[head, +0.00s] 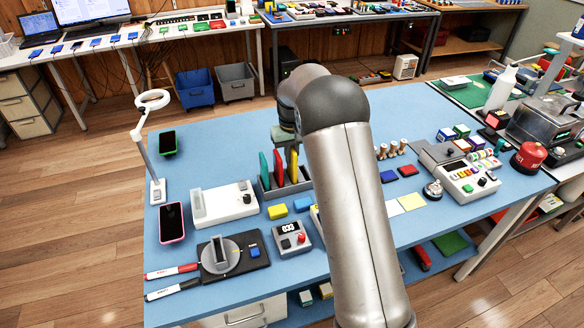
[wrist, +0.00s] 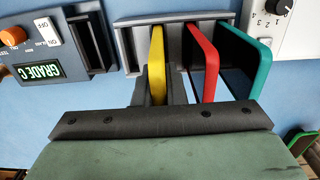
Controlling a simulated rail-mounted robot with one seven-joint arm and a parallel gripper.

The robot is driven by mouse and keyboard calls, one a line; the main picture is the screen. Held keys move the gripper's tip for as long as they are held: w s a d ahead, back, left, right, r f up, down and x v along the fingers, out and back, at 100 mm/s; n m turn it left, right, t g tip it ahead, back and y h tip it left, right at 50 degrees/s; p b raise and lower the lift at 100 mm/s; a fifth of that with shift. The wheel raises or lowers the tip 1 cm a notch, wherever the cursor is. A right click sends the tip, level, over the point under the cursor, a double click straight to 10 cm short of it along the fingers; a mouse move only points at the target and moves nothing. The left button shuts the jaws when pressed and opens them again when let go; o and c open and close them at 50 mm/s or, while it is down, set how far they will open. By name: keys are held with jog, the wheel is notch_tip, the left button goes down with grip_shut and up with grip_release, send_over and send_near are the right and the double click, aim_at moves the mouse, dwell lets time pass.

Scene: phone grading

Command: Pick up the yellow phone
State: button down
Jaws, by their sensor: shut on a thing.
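The yellow phone (wrist: 157,52) stands on edge in a slot of the grey rack (wrist: 133,45) in the wrist view. It also shows in the head view (head: 294,166), partly behind my arm. My gripper (wrist: 155,85) comes at it from above, with one finger on each side, shut on its near end. The phone still sits between the rack's walls; I cannot tell whether it is lifted at all. A red phone (wrist: 203,55) and a teal phone (wrist: 246,58) stand in the same rack, close beside my right finger.
A grey device with a GRADE C display (wrist: 45,70) is left of the rack in the wrist view. A white device (head: 225,203) stands beside the rack in the head view. A pink-edged phone (head: 172,222) lies flat. Blue table surface (head: 205,150) is clear behind the rack.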

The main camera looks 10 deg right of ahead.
aim_at(292, 148)
jog(key=shift+r+p, duration=0.95)
jog(key=shift+r, duration=0.75)
jog(key=shift+r, duration=0.1)
